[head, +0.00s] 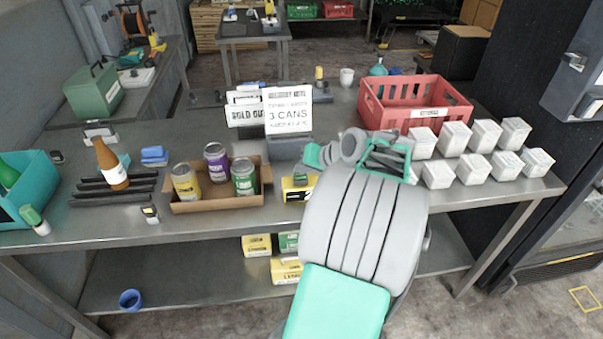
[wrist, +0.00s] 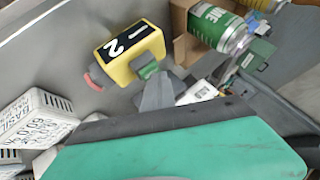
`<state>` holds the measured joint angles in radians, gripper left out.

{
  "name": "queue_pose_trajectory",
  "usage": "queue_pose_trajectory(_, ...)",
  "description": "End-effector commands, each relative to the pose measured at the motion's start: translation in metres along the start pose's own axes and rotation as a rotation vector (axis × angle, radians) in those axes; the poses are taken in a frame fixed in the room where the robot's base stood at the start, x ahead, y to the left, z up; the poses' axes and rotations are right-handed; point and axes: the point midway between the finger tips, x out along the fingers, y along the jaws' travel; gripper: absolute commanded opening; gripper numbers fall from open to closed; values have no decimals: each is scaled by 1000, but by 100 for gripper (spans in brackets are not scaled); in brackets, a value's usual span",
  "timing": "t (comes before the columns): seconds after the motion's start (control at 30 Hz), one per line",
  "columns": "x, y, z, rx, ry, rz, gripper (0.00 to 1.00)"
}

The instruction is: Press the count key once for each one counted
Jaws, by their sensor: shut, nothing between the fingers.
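The yellow counter (head: 298,188) stands on the steel table, right of the cardboard box. In the wrist view the counter (wrist: 133,55) has a black display with a white "2" and a short white mark, a green key (wrist: 148,67) and a red knob (wrist: 93,82). My gripper (wrist: 158,90) is shut and empty, its tip at the green key; I cannot tell whether it touches. The open cardboard box (head: 222,203) holds a yellow can (head: 186,183), a purple can (head: 216,163) and a green can (head: 244,178). A sign (head: 288,108) behind reads "3 CANS".
A red crate (head: 412,115) and several white tubs (head: 455,138) stand at the right. A brown bottle (head: 110,165), dark bars (head: 95,193) and a teal bin (head: 30,190) are at the left. Yellow boxes (head: 257,246) lie on the lower shelf.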

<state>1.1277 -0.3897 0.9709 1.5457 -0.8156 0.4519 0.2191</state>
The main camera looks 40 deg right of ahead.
Motion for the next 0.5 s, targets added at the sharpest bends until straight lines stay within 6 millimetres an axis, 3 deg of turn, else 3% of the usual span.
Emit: queue_pose_trajectory(0.5,-12,-9,-8,1,-1,0,0)
